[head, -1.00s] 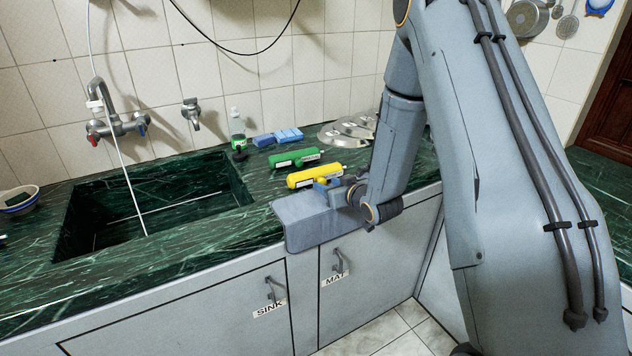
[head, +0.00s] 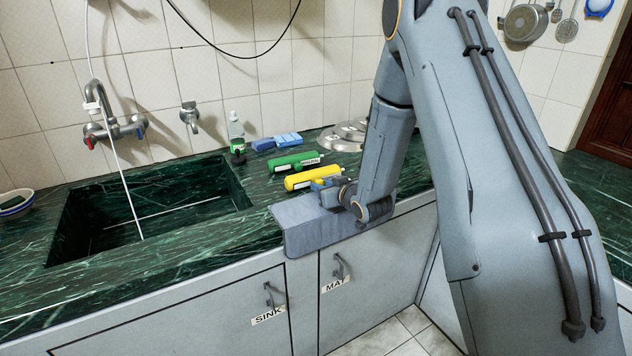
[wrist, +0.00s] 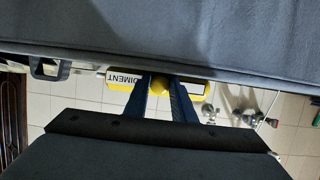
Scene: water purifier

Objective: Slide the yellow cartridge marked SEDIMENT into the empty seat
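The yellow cartridge (head: 311,177) lies on its side on the green marble counter, just behind a grey mat. In the wrist view the yellow cartridge (wrist: 199,89) shows a white label ending in "DIMENT". My gripper (head: 325,186) is at its near side. The empty seat is not visible in either view.
A green cartridge (head: 295,161) lies just behind the yellow one. The sink (head: 150,210) opens at left. The grey mat (head: 310,222) hangs over the front edge above shut cupboard doors labelled SINK and MAT.

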